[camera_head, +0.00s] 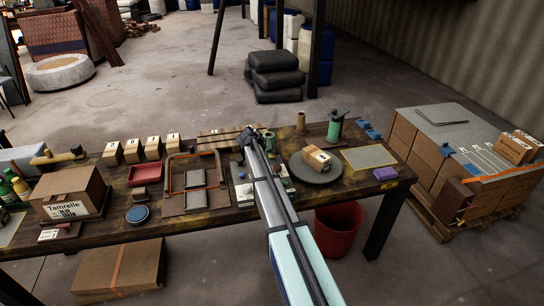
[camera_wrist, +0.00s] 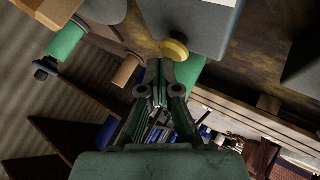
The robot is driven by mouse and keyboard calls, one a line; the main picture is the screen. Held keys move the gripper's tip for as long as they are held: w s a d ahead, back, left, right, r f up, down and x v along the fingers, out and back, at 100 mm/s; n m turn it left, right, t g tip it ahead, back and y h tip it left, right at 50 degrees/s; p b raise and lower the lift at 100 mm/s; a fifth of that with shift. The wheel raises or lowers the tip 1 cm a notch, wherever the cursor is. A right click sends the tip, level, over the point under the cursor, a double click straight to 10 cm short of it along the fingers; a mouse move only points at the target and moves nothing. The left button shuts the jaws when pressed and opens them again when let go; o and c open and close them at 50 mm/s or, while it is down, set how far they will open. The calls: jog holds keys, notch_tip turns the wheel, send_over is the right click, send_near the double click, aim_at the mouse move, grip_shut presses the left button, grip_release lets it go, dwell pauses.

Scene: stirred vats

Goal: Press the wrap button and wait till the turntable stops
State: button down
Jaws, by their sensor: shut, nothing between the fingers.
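The turntable (camera_head: 309,176) is a dark grey disc on the right half of the bench, with a labelled carton (camera_head: 318,158) on it. My gripper (camera_head: 248,136) is over the back of the bench, left of the turntable, with its fingers shut and empty. In the wrist view its closed fingertips (camera_wrist: 160,66) are right beside a yellow round button (camera_wrist: 175,49) at the edge of a pale grey box (camera_wrist: 190,18). I cannot tell whether they touch the button. In the head view my arm hides the button. Whether the turntable is turning cannot be told.
A green stand (camera_head: 335,125) and a brown spool (camera_head: 301,123) stand behind the turntable. A framed fixture (camera_head: 195,185) and a red tray (camera_head: 145,174) lie to the left, with several small cartons behind. A purple block (camera_head: 385,174) lies near the bench's right end.

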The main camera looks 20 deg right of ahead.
jog(key=shift+f+b, duration=0.5)
jog(key=shift+f, duration=0.15)
dwell(0.6)
jog(key=shift+r, duration=1.05)
